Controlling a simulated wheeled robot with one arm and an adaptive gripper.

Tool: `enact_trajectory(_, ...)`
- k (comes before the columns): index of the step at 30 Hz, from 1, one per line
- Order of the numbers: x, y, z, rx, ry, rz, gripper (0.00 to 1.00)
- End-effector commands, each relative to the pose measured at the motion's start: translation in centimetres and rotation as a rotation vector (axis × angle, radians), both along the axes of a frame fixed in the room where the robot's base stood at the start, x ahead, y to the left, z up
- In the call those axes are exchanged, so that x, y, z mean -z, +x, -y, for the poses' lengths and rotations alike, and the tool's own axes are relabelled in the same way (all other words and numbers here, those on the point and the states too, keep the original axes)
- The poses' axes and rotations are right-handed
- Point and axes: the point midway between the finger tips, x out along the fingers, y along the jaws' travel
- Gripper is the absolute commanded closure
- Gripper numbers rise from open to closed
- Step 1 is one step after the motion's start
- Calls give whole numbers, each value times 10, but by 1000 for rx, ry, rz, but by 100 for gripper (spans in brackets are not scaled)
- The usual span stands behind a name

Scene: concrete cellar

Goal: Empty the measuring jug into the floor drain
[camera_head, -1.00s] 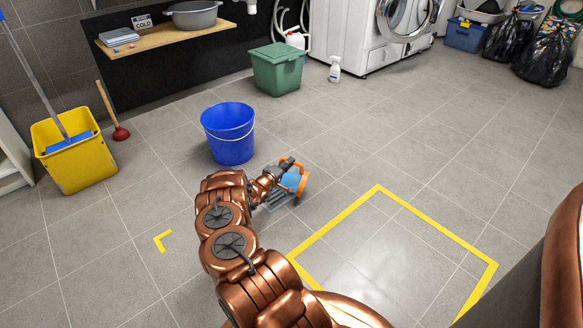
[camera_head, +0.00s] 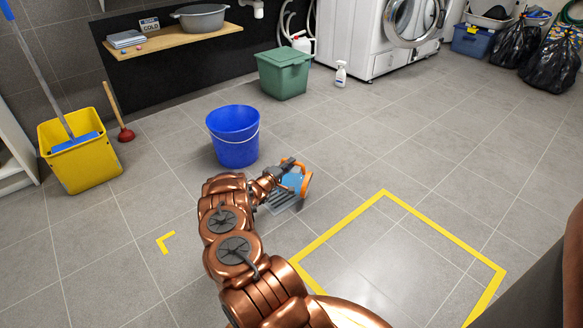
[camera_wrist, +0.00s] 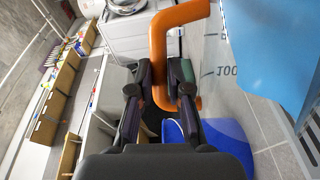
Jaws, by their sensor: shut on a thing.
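My gripper (camera_wrist: 160,92) is shut on the orange handle (camera_wrist: 186,18) of the measuring jug. The jug's clear wall (camera_wrist: 238,60) shows dark markings, including "100", and blue liquid (camera_wrist: 285,40) shows inside it in the wrist view. In the head view the jug (camera_head: 293,179) is at the end of my arm, looks tilted, and is held over or close beside the floor drain (camera_head: 285,203). The drain is a slotted grate, partly hidden by the jug and arm. I cannot tell whether liquid is flowing out.
A blue bucket (camera_head: 234,138) stands just behind the jug. A yellow mop bucket (camera_head: 84,160) and a plunger (camera_head: 125,132) are at the left. A green bin (camera_head: 284,74) and a spray bottle (camera_head: 341,73) stand farther back. The floor inside the yellow tape (camera_head: 384,192) is clear.

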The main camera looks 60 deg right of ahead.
Motion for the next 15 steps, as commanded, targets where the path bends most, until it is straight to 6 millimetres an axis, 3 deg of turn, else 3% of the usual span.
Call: enact_trajectory(15, 0, 4, -1, -1, -7, -18, 100)
